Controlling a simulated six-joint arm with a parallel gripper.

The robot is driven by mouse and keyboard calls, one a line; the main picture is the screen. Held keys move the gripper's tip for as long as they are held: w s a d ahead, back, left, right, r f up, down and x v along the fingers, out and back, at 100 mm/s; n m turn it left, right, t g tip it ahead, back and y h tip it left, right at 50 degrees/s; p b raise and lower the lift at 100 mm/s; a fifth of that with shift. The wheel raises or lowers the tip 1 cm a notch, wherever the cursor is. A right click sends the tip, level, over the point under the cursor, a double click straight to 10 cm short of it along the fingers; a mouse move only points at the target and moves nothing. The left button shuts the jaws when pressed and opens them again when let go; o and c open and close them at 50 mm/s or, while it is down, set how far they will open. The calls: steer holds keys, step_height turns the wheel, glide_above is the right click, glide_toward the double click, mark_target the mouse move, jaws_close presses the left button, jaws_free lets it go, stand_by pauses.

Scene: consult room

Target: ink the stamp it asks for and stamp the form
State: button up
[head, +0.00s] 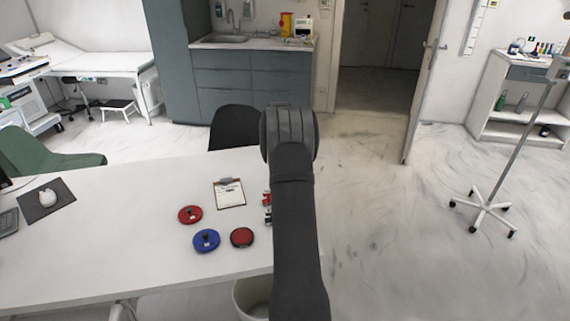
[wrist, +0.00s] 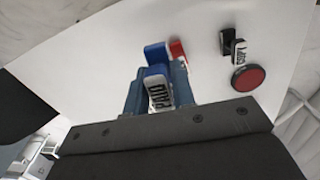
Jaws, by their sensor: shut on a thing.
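My gripper (wrist: 158,82) shows in the wrist view with blue fingers, shut on a stamp (wrist: 158,103) whose white label seems to read "PAID". In the head view my arm hides the gripper. A blue and white stamp (wrist: 154,53) and a red one (wrist: 178,50) are just beyond the fingers. A black stamp (wrist: 238,50) labelled "COPY" is to their right. A red ink pad (head: 242,237) with a dark rim lies on the table; it also shows in the wrist view (wrist: 248,77). The form (head: 229,194) lies on a clipboard; its text is too small to read.
A red disc (head: 190,215) and a blue disc (head: 206,240), each with a black knob, lie left of the ink pad on the white table (head: 120,240). A mouse mat (head: 45,200) is at the far left. The table between is clear. A black chair (head: 232,127) stands behind.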

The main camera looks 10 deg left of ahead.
steer(key=s+a+f, duration=0.1)
steer(key=s+a, duration=0.4)
steer(key=s, duration=0.6)
steer(key=s+a+f, duration=0.2)
steer(key=s+a, duration=0.2)
steer(key=s, duration=0.7)
steer(key=shift+f, duration=2.6)
steer(key=shift+f, duration=0.6)
step_height(320, 180, up, 7)
steer(key=shift+a, duration=0.1)
